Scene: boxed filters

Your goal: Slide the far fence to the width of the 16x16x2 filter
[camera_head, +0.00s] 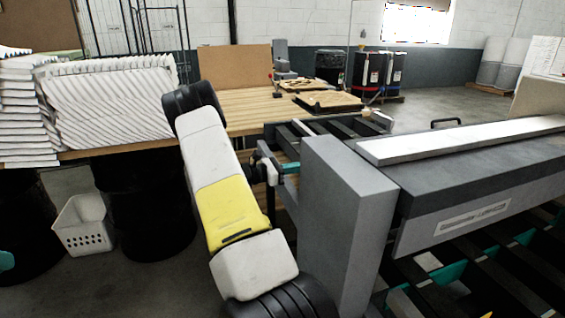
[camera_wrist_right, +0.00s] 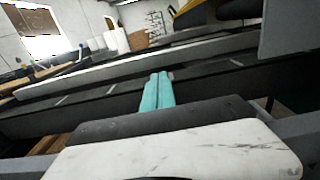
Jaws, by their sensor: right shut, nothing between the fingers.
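I cannot tell for sure which rail is the far fence. White pleated filters (camera_head: 110,105) stand at the left; no size is readable. A teal patch at the left edge may be part of my left gripper (camera_head: 5,260).
A wooden table (camera_head: 245,108) lies behind my arm, with dark flat pieces (camera_head: 328,101) on it. A white basket (camera_head: 83,225) and black drums stand under the table at left. Open floor lies beyond the machine.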

